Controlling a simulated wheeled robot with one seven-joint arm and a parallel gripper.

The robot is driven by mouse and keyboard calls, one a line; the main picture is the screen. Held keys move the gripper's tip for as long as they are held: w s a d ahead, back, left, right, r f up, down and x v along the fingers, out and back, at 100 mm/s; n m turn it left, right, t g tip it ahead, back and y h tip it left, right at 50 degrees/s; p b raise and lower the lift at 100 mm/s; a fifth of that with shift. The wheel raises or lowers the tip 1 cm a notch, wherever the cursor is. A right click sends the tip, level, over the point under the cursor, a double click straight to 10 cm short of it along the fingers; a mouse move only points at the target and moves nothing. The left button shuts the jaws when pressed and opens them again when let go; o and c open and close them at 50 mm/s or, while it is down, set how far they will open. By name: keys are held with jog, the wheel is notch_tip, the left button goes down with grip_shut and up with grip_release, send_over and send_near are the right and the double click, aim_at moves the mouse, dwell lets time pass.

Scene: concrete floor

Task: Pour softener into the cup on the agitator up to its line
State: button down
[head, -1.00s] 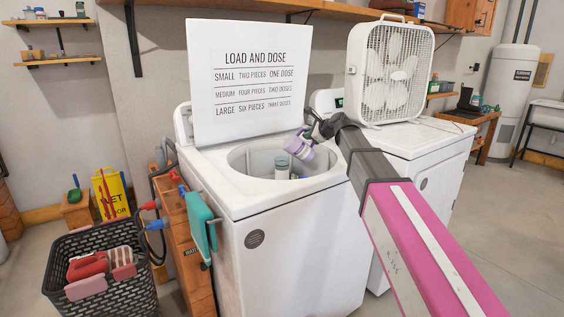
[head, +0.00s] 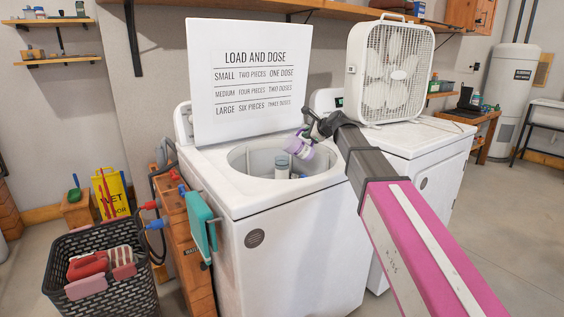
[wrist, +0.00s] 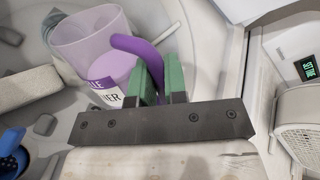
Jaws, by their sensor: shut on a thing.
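My gripper (wrist: 160,85) has green fingers shut on the purple handle of the softener bottle (wrist: 108,88). The bottle has a white label, partly hidden, and a see-through lilac part beyond it. In the head view the bottle (head: 300,147) is tilted above the open washer tub, just right of and above the pale cup (head: 282,162) on the agitator. The cup's line and its fill level are too small to read. No stream of softener can be made out.
The open washer (head: 290,215) has its lid up, with a dosing chart (head: 252,85). A box fan (head: 390,70) stands on the dryer (head: 420,140) to the right. A dark basket (head: 100,275) with clothes and a teal thing (head: 200,222) are at the left.

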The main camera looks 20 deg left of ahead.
jog(key=shift+s+a+r+n+h+p, duration=0.15)
jog(key=shift+s+a+n+h+p, duration=0.2)
jog(key=shift+a+n+h+p, duration=0.45)
dwell(4.3)
jog(key=shift+s+r+t+p, duration=0.1)
jog(key=shift+r+t+p, duration=0.05)
jog(key=shift+t+p, duration=0.2)
dwell(2.4)
